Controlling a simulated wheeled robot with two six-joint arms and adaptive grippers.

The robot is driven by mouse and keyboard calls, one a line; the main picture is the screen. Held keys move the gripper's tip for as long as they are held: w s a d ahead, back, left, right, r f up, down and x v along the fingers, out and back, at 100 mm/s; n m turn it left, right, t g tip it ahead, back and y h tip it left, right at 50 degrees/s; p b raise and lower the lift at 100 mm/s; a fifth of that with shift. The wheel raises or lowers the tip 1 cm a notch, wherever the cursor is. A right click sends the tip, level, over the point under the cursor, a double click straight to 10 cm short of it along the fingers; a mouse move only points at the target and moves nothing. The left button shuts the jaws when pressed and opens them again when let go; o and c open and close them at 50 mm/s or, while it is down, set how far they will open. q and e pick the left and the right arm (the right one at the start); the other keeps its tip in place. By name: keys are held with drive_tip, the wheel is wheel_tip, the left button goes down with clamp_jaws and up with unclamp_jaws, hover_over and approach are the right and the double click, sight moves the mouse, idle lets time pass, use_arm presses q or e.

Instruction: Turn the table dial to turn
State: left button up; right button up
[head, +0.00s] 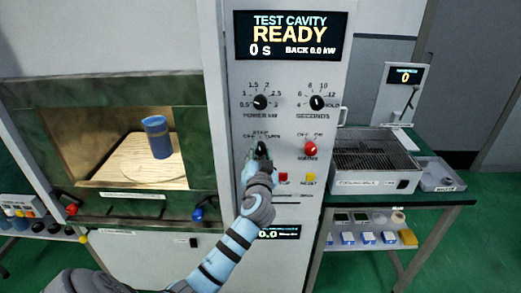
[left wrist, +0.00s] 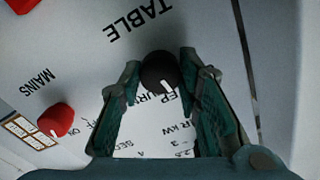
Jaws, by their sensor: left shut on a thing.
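The table dial (head: 262,147) is a small black knob on the white control panel, under the power and seconds knobs. My left gripper (head: 255,158) is at it in the head view and hides part of it and its labels. In the left wrist view the black knob (left wrist: 160,72) with a white pointer line sits between the tips of my left gripper (left wrist: 160,80), which are shut on it. The word TABLE is printed beside it. The pointer aims toward the bottom of that view. I cannot tell which label it marks. My right gripper is not in view.
A red mains knob (head: 310,149) is right of the dial. A red button (head: 284,178) and a yellow button (head: 309,178) lie below. The display (head: 291,35) reads READY, 0 s. A blue cylinder (head: 157,137) stands in the cavity at left. A grill-like tray (head: 375,155) is at right.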

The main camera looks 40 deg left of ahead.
use_arm(q)
drive_tip(key=m+p, duration=0.2)
drive_tip(key=m, duration=0.3)
drive_tip(key=shift+m, duration=0.3)
drive_tip(key=m+p, duration=0.2)
drive_tip(key=m, duration=0.3)
drive_tip(key=shift+p, duration=0.3)
drive_tip(key=o, duration=1.1)
drive_tip(key=shift+o, duration=0.2)
drive_tip(key=v, duration=1.2)
